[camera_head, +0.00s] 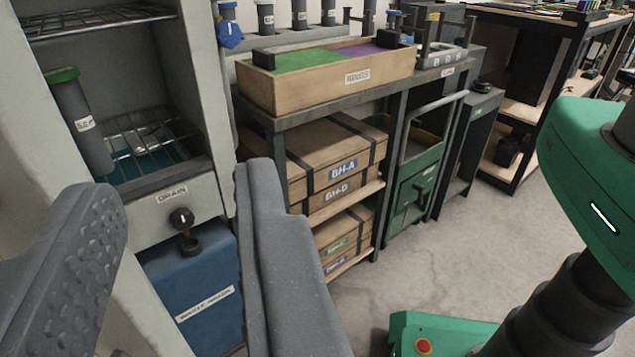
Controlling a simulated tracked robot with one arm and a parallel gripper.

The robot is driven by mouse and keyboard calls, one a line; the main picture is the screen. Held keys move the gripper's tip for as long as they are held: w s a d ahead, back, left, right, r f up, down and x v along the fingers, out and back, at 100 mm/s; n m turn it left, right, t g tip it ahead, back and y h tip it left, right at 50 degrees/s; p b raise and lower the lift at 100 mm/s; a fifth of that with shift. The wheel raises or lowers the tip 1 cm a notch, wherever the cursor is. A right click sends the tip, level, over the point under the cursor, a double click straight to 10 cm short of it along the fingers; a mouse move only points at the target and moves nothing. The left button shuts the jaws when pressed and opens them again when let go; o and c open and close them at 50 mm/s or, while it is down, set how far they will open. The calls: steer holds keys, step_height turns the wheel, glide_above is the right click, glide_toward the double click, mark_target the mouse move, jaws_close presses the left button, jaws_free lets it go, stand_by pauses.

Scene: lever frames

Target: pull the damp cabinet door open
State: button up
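The damp cabinet (212,90) is a pale grey case at the left. Wire shelves (140,138) and a grey tube with a green lid (82,125) show inside it. A panel labelled DRAIN (160,205) with a black knob (181,218) is below. I cannot tell whether clear glass covers the front; no door handle is clearly visible. My gripper (175,185) is open, with its two grey fingers wide apart in front of the cabinet. No object shows between the fingers. The fingers hide parts of the cabinet's lower front.
A blue waste water container (205,270) stands under the drain. Right of the cabinet, a shelf unit (340,105) holds a wooden tray (290,95) and labelled wooden boxes (330,150). A green cart (412,195) stands beyond.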

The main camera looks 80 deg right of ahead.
steer(key=s+p, duration=0.1)
steer(key=p, duration=0.1)
steer(key=d+p, duration=0.1)
steer(key=p, duration=0.2)
steer(key=shift+s+d+r, duration=0.2)
steer(key=shift+s+r, duration=0.1)
steer(key=shift+s, duration=0.05)
steer(key=shift+s+f, duration=0.1)
